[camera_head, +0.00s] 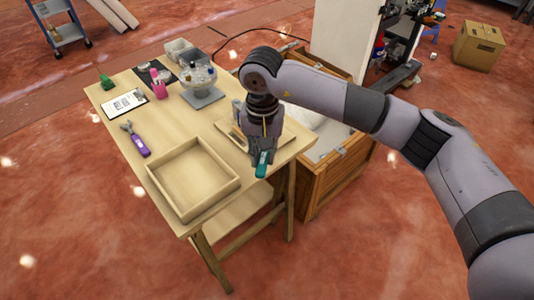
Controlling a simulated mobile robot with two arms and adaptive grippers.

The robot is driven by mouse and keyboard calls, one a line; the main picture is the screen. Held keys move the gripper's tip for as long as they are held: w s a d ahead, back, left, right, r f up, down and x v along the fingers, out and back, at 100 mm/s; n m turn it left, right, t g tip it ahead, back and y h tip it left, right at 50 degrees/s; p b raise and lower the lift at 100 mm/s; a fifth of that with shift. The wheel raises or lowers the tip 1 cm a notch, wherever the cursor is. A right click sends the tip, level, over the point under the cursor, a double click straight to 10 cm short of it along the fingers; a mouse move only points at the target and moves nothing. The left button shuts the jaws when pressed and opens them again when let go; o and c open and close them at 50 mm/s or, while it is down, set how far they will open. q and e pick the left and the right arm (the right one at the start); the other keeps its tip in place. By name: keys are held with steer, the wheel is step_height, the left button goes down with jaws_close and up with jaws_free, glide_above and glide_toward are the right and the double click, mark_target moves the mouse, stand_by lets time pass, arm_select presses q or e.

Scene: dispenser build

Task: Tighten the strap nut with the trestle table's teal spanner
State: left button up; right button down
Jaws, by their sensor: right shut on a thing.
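My right gripper (262,151) reaches down over the right end of the trestle table (185,124). It is shut on the teal spanner (262,166), whose teal part sticks out below the fingers towards the table's front right edge. The rest of the spanner is hidden by the gripper. I cannot tell whether the spanner touches the table. A clear bowl-like piece on a grey base (206,98) stands at the table's back. I cannot pick out the strap nut. My left gripper is not in view.
An empty wooden tray (189,213) lies at the table's front. Purple-handled pliers (141,146), a clipboard (123,105) and a pink cup (158,90) are on the left. A shallow wooden board or tray is partly under my gripper. A wooden crate (322,187) stands close on the right.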

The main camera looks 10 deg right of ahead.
steer(key=shift+w+a+m, duration=0.2)
steer(key=shift+a+m, duration=0.4)
steer(key=shift+w+a+m+b, duration=0.25)
steer(key=shift+a+m+b, duration=0.05)
steer(key=shift+a+m, duration=0.25)
steer(key=shift+w+a+m+b, duration=0.25)
steer(key=shift+a+m, duration=0.15)
steer(key=shift+m, duration=0.15)
steer(key=shift+d, duration=0.1)
steer(key=shift+s+d+n+b, duration=0.3)
steer(key=shift+d+n+b, duration=0.1)
steer(key=shift+n, duration=0.2)
steer(key=shift+r, duration=0.1)
steer(key=shift+r+p, duration=0.85)
steer(key=shift+r, duration=1.1)
